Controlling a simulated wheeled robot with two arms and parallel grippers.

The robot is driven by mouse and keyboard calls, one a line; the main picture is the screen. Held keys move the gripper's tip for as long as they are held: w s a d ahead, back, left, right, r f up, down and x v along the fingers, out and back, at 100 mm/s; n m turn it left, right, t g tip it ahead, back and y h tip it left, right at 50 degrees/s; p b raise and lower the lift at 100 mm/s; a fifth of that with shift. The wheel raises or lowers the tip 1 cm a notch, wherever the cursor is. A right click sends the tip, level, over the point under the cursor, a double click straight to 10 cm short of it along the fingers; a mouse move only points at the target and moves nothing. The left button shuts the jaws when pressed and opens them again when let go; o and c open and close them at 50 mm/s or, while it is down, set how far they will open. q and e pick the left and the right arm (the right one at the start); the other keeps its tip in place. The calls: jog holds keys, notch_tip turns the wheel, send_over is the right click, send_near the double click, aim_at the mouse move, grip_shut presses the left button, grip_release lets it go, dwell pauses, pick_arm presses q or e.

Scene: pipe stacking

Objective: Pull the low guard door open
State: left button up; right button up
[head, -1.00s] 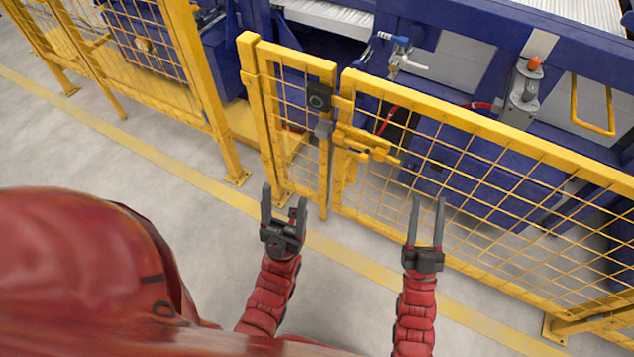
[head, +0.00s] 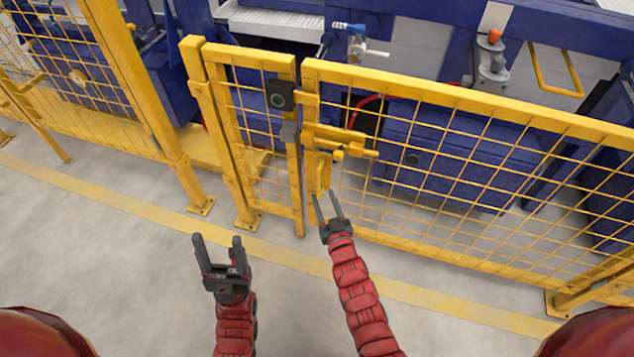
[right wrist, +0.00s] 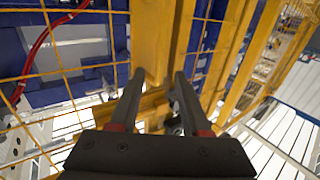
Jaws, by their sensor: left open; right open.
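The low guard is yellow-framed mesh, with a wide panel (head: 470,160) right of a narrow panel (head: 250,120); the gap between them is narrow. A yellow latch (head: 338,143) sits at the wide panel's left edge, beside a dark lock box (head: 281,95) on the narrow panel. My right gripper (head: 326,195) is open, close in front of the wide panel's lower left edge, below the latch. In the right wrist view its open fingers (right wrist: 158,75) point at yellow frame parts; contact cannot be told. My left gripper (head: 218,242) is open and empty over the floor, away from the guard.
A taller yellow mesh fence (head: 90,80) stands at left, with its post footed on the floor. Blue machinery (head: 460,160) lies behind the guard. A yellow floor line (head: 410,290) runs along the guard. The grey floor in front is clear.

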aim_at(318, 183)
jog(key=b+x, duration=0.1)
jog(key=x, duration=0.6)
grip_shut()
dwell(1.3)
